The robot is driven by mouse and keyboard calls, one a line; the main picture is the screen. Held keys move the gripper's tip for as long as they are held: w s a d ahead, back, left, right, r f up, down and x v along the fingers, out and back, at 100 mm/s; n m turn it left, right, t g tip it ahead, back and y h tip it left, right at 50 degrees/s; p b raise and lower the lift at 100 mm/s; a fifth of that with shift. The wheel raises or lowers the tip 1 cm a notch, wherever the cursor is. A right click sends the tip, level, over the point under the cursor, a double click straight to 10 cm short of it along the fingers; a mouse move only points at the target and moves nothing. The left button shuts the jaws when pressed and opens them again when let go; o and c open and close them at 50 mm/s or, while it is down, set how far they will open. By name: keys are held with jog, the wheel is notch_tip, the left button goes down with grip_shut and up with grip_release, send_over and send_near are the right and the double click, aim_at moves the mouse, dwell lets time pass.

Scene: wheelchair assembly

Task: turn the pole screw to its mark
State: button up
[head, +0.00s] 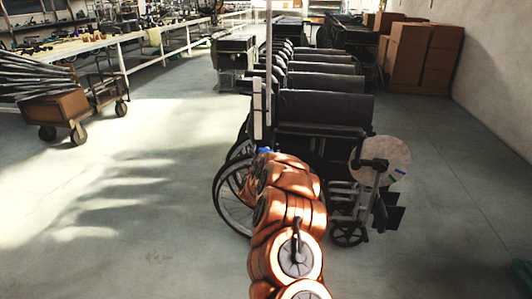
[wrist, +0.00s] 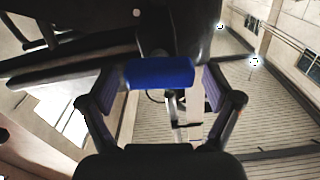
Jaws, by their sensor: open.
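A blue block-like knob (wrist: 160,72), which looks like the pole screw, sits between the fingertips of my gripper (wrist: 165,82) in the wrist view. The fingers stand open on its two sides; whether they touch it I cannot tell. A small blue patch (head: 264,151) shows at the end of my orange arm in the head view, at the foot of a thin white upright pole (head: 268,50). My gripper is mostly hidden there by the arm. A pale round disc (head: 385,155) with small blue and green marks at its lower right stands beside the front wheelchair (head: 325,108). I cannot tell which mark belongs to the screw.
More folded black wheelchairs (head: 318,68) stand in a row behind. A cart (head: 62,105) with metal tubes and long workbenches (head: 135,38) are at the left. Cardboard boxes (head: 422,55) stand by the right wall.

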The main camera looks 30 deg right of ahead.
jog(key=c, duration=1.2)
jog(key=shift+o, duration=0.2)
